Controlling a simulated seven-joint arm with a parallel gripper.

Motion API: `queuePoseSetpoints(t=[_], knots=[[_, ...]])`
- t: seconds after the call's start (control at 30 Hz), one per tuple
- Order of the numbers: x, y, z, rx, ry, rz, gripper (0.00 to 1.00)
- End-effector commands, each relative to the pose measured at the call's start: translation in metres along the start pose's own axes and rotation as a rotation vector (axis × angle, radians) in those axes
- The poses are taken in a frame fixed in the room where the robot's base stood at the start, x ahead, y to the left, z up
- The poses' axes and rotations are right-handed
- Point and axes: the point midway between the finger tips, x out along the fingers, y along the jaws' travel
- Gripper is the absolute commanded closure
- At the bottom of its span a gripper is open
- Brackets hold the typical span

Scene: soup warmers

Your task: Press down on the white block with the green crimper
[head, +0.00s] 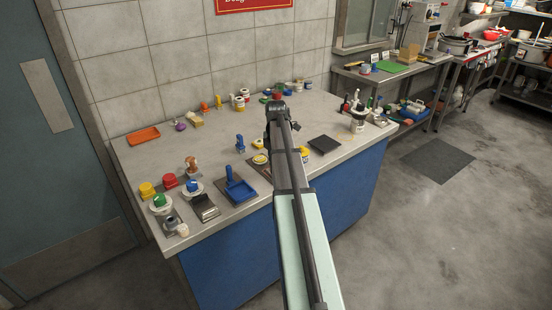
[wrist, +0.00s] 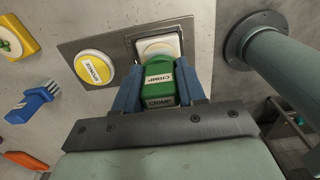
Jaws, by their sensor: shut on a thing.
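My gripper (wrist: 160,80) is shut on the green crimper (wrist: 160,88), which sits between the two blue fingers in the wrist view. The crimper carries white labels reading "CRIMP". The white block (wrist: 146,44) lies just past the crimper's far end, over a square metal piece. The crimper's far end overlaps the block in this view and hides its near part. I cannot tell whether they touch. In the head view my arm reaches over the counter and hides most of what is under the gripper (head: 279,122).
A round yellow labelled button (wrist: 94,68) sits left of the white block on a metal plate (wrist: 78,46). A blue brush-like tool (wrist: 34,103) and an orange item (wrist: 26,160) lie further left. The counter (head: 215,150) holds many small tools. A dark square pad (head: 324,144) lies right of my arm.

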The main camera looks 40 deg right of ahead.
Motion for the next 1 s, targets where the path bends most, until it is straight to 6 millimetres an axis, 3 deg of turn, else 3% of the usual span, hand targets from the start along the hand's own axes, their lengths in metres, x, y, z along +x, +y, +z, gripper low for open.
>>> queuePoseSetpoints(t=[1.0], knots=[[0.0097, 0.0001, 0.0001, 0.000, 0.000, 0.000, 0.97]])
